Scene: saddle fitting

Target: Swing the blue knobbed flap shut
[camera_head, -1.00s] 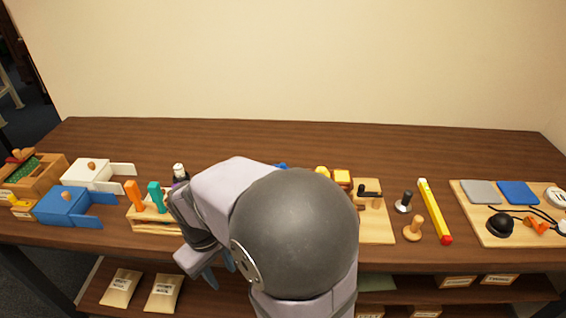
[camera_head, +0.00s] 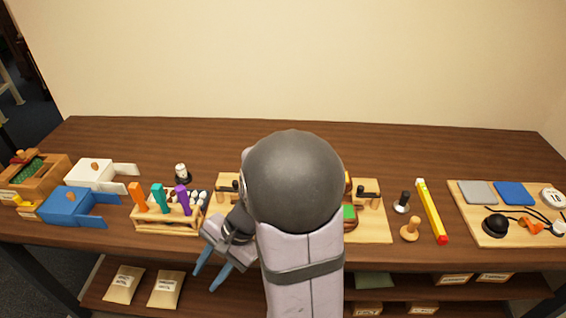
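A blue box-like piece with a brown knob (camera_head: 66,205) stands near the left end of the table. Blue panels stick out from its right side, and I cannot tell which surface is the hinged flap. My gripper (camera_head: 211,275) is over the table's front edge, well to the right of the blue piece and apart from it. Its two blue fingers point down and left with a gap between them, and nothing shows between them. My arm hides part of the table's middle.
A white knobbed box (camera_head: 93,173) stands behind the blue one. A wooden rack (camera_head: 165,226) with orange, teal and purple handles stands between the blue piece and my gripper. A wooden box (camera_head: 35,180) is at far left. The table's back strip is clear.

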